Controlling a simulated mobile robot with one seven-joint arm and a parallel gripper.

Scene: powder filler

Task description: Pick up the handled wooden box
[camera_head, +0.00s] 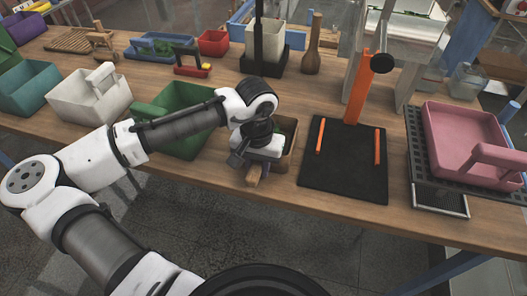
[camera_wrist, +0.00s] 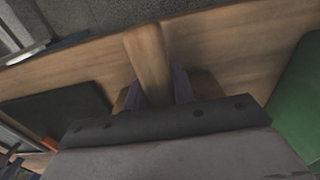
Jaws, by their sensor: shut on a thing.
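The handled wooden box (camera_head: 289,127) stands near the front edge of the table, mostly hidden under my gripper and wrist in the head view. Its wooden handle (camera_head: 254,174) points toward the table's front edge. The handle also shows in the wrist view (camera_wrist: 147,58), between the two dark fingers. My gripper (camera_head: 247,163) is over the box and shut on its handle. In the wrist view, small brown parts of the box show on both sides of the fingers. I cannot tell whether the box touches the table.
A green box (camera_head: 186,143) is close on the left of the wooden box. A black mat (camera_head: 345,165) with orange strips lies to the right. Farther right, a pink handled box (camera_head: 465,140) sits on a black grate. A white handled box (camera_head: 88,101) stands at left.

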